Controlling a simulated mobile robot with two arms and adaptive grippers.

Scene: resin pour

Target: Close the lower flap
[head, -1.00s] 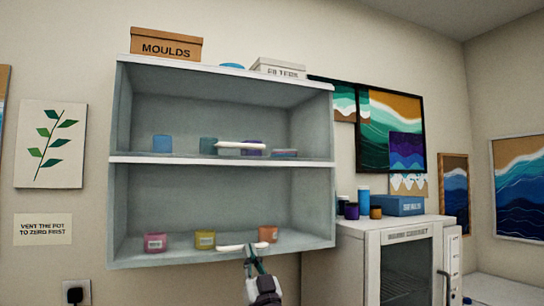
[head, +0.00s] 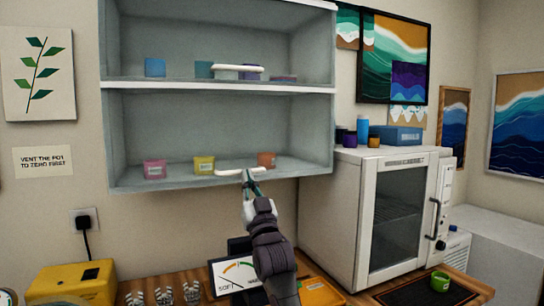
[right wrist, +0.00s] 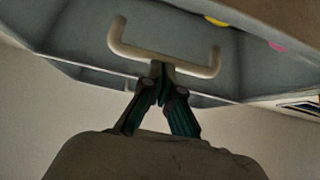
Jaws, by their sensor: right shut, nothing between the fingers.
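The lower flap shows in the head view only by its white bar handle (head: 240,172), low across the front of the lower compartment; its panel looks clear and its edges are hard to make out. The handle sits close to the cabinet's (head: 215,184) bottom front edge, so the flap looks down over the opening. My right gripper (head: 249,178) is shut and empty, with its fingertips at the middle of the handle. In the right wrist view the shut fingertips (right wrist: 160,84) meet or nearly meet the handle bar (right wrist: 184,66); contact is unclear. My left gripper is out of view.
An upper handle (head: 236,68) crosses the upper compartment. Pink (head: 155,169), yellow (head: 204,165) and orange (head: 266,160) pots stand in the lower compartment. A white oven-like cabinet (head: 340,210) stands right of my arm. A yellow box (head: 75,285) and scale display (head: 236,278) are below.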

